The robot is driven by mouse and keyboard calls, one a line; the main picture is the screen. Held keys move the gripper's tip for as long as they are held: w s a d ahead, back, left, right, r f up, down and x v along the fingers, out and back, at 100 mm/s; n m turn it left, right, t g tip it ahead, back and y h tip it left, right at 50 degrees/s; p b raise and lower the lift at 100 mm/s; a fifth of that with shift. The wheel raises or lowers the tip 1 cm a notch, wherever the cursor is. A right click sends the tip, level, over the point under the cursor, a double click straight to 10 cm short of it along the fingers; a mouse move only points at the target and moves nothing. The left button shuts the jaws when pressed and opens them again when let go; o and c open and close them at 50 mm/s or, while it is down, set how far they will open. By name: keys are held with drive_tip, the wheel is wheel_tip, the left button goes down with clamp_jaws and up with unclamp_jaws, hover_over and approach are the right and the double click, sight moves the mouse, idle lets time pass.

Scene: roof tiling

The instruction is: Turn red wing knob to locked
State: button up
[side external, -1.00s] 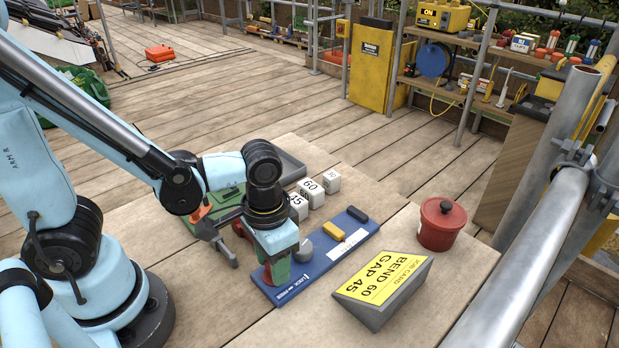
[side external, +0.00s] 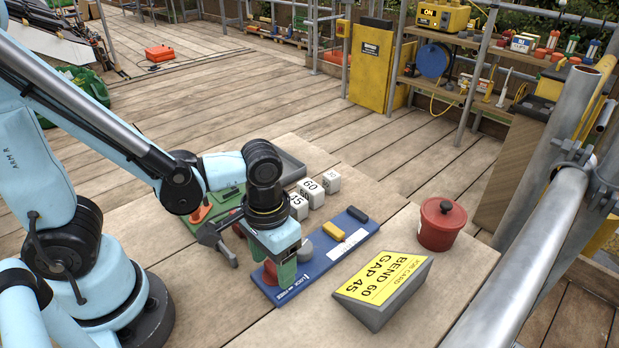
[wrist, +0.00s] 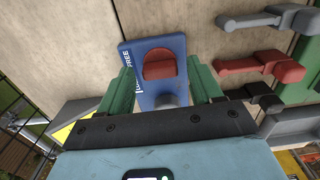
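The red wing knob (wrist: 159,66) sits near one end of the blue panel (wrist: 128,50). In the wrist view it lies between the two green fingers of my gripper (wrist: 160,69), with a visible gap on each side. My gripper is open and points down at the knob. In the side view my gripper (side external: 286,278) is low over the panel's near end, and the red knob (side external: 270,272) shows partly beside the fingers. Lock and free lettering is printed on the panel by the knob. I cannot tell which mark the knob points to.
A grey round knob (side external: 304,250), a yellow block (side external: 333,231) and a dark block (side external: 357,214) share the panel. The job card stand (side external: 385,287) and a red pot (side external: 441,223) are to the right.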

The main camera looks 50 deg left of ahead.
sight(273, 266)
idle(0.3)
wheel_tip(273, 266, up, 12)
idle(0.9)
drive_tip(key=w+a+t, duration=0.5)
drive_tip(key=a+t, duration=0.2)
drive_tip(key=a, duration=0.2)
drive_tip(key=shift+w+f, duration=0.25)
drive_tip(key=shift+f, duration=0.2)
